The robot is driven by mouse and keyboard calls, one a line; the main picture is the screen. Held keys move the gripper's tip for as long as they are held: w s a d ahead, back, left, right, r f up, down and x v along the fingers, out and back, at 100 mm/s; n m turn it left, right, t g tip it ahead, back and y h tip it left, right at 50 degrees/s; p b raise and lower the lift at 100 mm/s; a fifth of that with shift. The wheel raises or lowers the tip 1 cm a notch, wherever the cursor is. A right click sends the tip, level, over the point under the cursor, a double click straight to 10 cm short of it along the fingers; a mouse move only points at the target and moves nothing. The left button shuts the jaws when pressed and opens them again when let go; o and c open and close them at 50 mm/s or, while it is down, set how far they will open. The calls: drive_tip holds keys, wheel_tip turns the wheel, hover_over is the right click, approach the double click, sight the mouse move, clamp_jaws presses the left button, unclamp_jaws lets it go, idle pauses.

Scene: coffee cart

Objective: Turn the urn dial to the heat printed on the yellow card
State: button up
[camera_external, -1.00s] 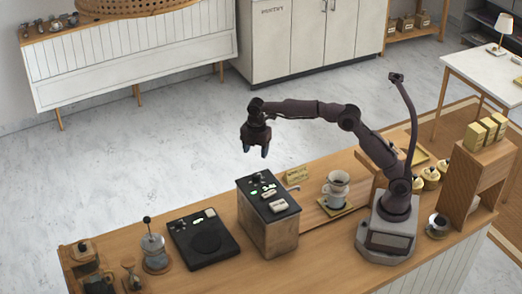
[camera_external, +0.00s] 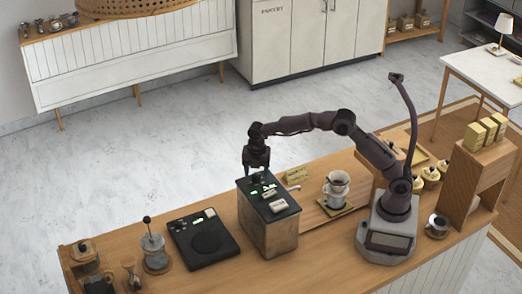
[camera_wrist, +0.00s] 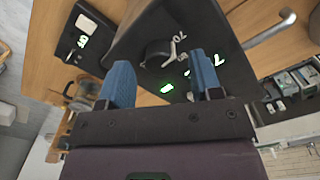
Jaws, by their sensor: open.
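The urn (camera_external: 268,230) is a metal box with a black top on the wooden counter. Its dial (camera_wrist: 157,53) shows in the wrist view as a dark round knob among white marks; one mark reads like 70. A green-lit display is beside it, too unclear to read. The yellow card (camera_external: 297,175) stands behind the urn at its right; its print is too small to read. My gripper (camera_external: 257,177) is low over the back of the urn's top. In the wrist view my gripper (camera_wrist: 162,68) is open, blue fingers apart with the dial between and ahead of them; contact is unclear.
A black scale (camera_external: 203,238) lies left of the urn, with a glass press (camera_external: 154,252) further left. A coffee dripper (camera_external: 337,187) stands at the right on a tray. A metal spout (camera_wrist: 270,29) juts from the urn's side.

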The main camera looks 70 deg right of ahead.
drive_tip(key=shift+f, duration=0.65)
drive_tip(key=c, duration=0.9)
